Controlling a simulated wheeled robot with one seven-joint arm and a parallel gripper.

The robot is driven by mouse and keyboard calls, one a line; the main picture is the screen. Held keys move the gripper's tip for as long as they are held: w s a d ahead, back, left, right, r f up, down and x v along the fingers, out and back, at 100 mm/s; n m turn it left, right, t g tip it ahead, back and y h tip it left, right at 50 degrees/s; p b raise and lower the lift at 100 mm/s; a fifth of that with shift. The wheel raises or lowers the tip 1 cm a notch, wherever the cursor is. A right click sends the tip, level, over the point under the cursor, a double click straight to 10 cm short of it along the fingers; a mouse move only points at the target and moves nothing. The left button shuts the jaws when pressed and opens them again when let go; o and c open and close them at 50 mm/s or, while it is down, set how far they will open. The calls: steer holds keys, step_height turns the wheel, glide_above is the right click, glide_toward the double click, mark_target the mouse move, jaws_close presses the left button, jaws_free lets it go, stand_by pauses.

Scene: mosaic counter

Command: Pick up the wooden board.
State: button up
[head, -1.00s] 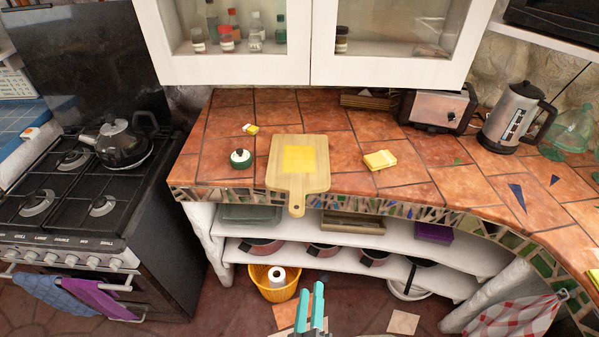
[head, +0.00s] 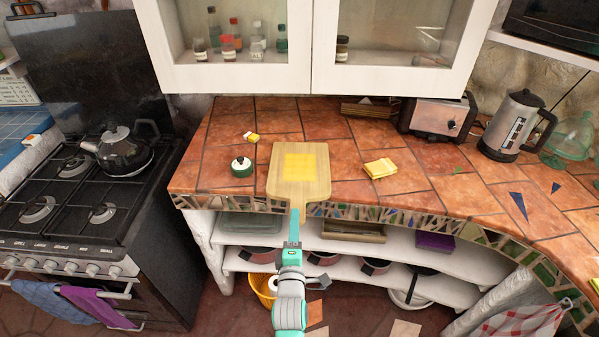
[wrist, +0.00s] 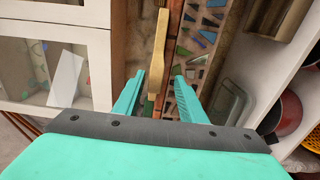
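The wooden board (head: 316,190) lies flat on the tiled counter, with its handle sticking out over the front edge. A flat yellow patch (head: 300,167) shows on its top. My gripper (head: 296,214) is at the handle, partly covering it in the head view. In the wrist view the board (wrist: 158,55) shows edge-on as a pale strip. Its handle end reaches between the two teal fingers of my gripper (wrist: 160,78). The fingers are apart, with a visible gap on each side of the handle.
The mosaic counter edge (head: 400,218) and the shelf below (head: 345,270) are close to my arm. A toaster (head: 437,118) stands farther back.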

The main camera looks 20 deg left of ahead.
mark_target(297, 198)
steer(key=x, duration=0.5)
steer(key=shift+d+r, duration=0.25)
steer(key=shift+r, duration=0.1)
steer(key=shift+w+a, duration=0.2)
steer(key=shift+w, duration=0.45)
jaws_close()
steer(key=shift+r, duration=0.2)
